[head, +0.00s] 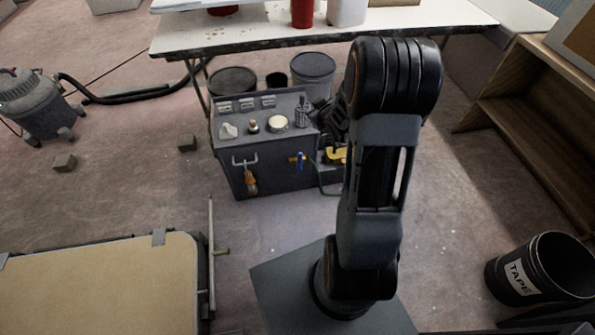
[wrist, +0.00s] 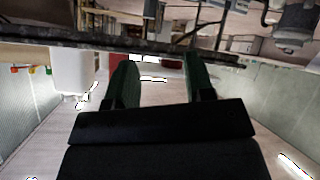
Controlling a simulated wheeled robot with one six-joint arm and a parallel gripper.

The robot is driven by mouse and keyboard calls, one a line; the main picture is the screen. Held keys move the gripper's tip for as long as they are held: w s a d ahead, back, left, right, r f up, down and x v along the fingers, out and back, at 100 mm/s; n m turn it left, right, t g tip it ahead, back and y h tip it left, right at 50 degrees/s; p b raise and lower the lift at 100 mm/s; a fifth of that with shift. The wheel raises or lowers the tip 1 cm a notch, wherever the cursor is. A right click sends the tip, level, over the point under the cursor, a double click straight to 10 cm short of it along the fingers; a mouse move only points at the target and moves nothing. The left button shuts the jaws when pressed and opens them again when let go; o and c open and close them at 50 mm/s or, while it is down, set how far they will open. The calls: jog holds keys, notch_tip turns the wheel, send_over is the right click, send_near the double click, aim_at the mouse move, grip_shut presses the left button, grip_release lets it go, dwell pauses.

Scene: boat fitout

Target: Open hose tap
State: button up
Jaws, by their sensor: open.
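A small tap with a blue lever and a brass-coloured body (head: 298,160) sits on the front face of a dark grey cabinet (head: 275,183), towards its right side; I take it for the hose tap. The lever looks roughly upright, but it is small here. My gripper (wrist: 163,75) shows in the wrist view with its two dark green fingers apart and nothing between them. In the head view my arm hides most of the gripper, to the right of the cabinet. I cannot make out the tap in the wrist view.
A yellow object (head: 337,155) is right of the tap, partly behind my arm. An orange-handled item (head: 251,182) hangs on the cabinet's front left. A white-topped table (head: 400,30) stands behind, a vacuum (head: 38,105) far left, a black bin (head: 545,268) right. Floor before the cabinet is clear.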

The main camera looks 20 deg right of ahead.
notch_tip(320, 180, down, 16)
jog(key=d+n+t+y+b, duration=0.1)
jog(key=d+t+y+b, duration=0.15)
jog(key=b, duration=0.35)
jog(key=t+y+b, duration=0.3)
jog(key=y+b, duration=0.2)
jog(key=b, duration=0.2)
send_near(300, 161)
jog(key=r, duration=0.1)
jog(key=shift+g, duration=0.25)
jog(key=b+x, duration=0.1)
jog(key=x, duration=0.3)
jog(key=b+x, duration=0.1)
jog(key=x, duration=0.3)
jog(key=b+x, duration=0.2)
jog(key=x, duration=0.2)
jog(key=shift+w+d+r, duration=0.2)
jog(key=shift+w, duration=0.3)
jog(key=shift+c, duration=0.3)
grip_shut()
